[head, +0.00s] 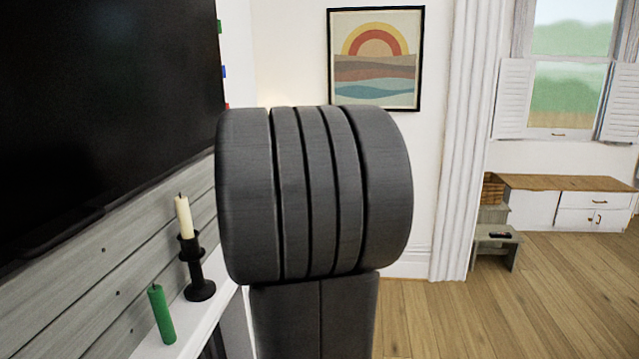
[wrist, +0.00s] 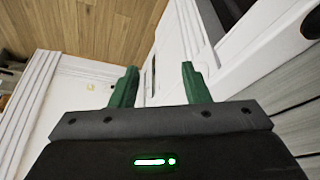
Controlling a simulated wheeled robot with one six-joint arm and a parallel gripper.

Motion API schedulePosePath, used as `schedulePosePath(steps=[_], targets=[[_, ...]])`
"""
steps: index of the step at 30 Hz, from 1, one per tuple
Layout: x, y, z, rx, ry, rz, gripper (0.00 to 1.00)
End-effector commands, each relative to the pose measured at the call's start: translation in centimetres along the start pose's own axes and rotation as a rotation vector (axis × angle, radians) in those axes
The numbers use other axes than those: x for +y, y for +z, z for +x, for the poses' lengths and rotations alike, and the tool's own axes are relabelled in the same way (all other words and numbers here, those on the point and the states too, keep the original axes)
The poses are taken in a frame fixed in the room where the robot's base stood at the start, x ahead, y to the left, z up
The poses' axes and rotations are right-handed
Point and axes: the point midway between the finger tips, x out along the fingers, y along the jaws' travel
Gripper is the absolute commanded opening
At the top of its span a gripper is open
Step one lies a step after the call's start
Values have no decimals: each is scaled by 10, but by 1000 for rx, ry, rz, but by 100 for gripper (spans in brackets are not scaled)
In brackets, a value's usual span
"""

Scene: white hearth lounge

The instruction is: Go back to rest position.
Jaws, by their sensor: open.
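My gripper (wrist: 158,85) shows in the wrist view with its two green fingers apart and nothing between them. Behind the fingers, in that view, are white trim and the wood floor. In the head view my own dark grey arm link fills the middle and hides what is behind it. My gripper is not visible in the head view.
A white mantel shelf (head: 172,345) at the left bears a green candle (head: 162,315) and a cream candle (head: 184,218) in a black holder (head: 198,275). A dark screen (head: 100,110) hangs above. Open wood floor (head: 520,300) lies to the right, before a low cabinet (head: 540,208) and a small step stool (head: 495,240).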

Motion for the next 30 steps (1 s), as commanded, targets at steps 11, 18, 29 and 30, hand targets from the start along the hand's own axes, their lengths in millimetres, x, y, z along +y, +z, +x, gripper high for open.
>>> schedulePosePath(steps=[11, 18, 29, 30], targets=[[15, 4, 77, -6, 39, 97, 42], [22, 10, 119, -5, 60, 145, 42], [25, 15, 143, -1, 72, 175, 42], [25, 15, 143, 0, 72, 175, 42]])
